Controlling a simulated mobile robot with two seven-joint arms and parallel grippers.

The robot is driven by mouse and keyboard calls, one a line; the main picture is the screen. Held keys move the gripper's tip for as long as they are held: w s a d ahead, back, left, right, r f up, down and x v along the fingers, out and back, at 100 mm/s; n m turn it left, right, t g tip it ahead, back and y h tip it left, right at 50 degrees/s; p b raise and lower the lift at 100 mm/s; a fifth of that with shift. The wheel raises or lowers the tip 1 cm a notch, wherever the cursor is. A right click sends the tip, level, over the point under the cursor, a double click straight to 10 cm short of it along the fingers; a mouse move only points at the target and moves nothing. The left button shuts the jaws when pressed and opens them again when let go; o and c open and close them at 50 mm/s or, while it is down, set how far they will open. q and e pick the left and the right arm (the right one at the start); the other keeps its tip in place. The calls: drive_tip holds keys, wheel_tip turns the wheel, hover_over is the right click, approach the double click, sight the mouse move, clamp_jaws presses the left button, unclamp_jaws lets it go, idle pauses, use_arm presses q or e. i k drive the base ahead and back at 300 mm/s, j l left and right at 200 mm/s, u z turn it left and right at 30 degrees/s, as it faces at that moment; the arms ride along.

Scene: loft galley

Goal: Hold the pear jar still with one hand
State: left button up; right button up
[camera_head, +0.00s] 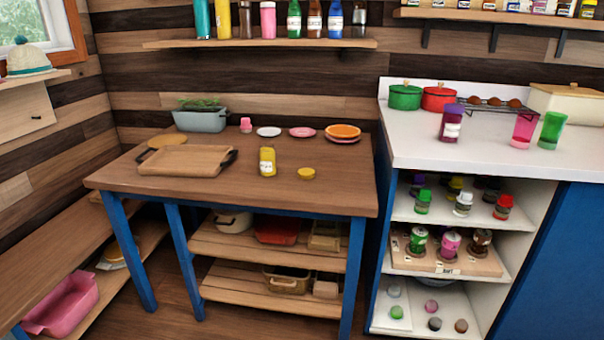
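A yellow jar (267,161) with a pale label stands upright near the middle of the brown wooden table (230,205). Its label is too small to read, so I cannot confirm that it is the pear jar. A round yellow disc (306,173), which looks like a lid, lies flat on the table to the right of the jar and apart from it. Neither of my grippers shows in the head view, and nothing is touching the jar.
A wooden tray (160,161) with dark handles lies left of the jar. A planter (200,120), a pink cup (246,125) and plates (302,132) stand along the back. The table's front is clear. A white counter (420,142) with several cups is at right.

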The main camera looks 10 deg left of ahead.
sight(267, 156)
drive_tip(key=i+j+z, duration=0.4)
drive_tip(key=j, duration=0.15)
drive_tip(key=i+j+z, duration=0.25)
drive_tip(key=j+z, duration=0.2)
drive_tip(key=j, duration=0.15)
drive_tip(key=i+j+z, duration=0.2)
drive_tip(key=j, duration=0.2)
